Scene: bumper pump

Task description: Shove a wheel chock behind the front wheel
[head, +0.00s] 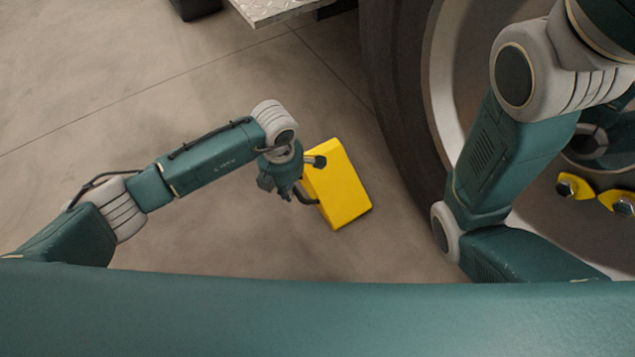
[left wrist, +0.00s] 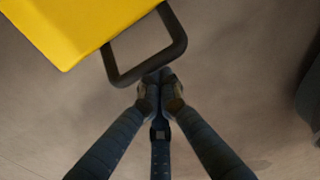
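The yellow wheel chock (head: 338,187) is on or just above the concrete floor, left of the big dark tyre (head: 400,90), with a strip of floor between them. It also shows at the top left of the left wrist view (left wrist: 75,25). A black loop handle (left wrist: 178,22) sticks out from its side. My left gripper (left wrist: 160,77) has its fingertips close together at the handle's outer bar and looks shut on it. In the head view my left gripper (head: 293,190) is at the chock's left side. My right gripper is not visible.
The wheel's pale rim (head: 445,60) and yellow nut markers (head: 574,186) are at the right, partly behind my right arm. A metal tread step (head: 272,8) is at the top. The floor (head: 120,90) at the left is clear.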

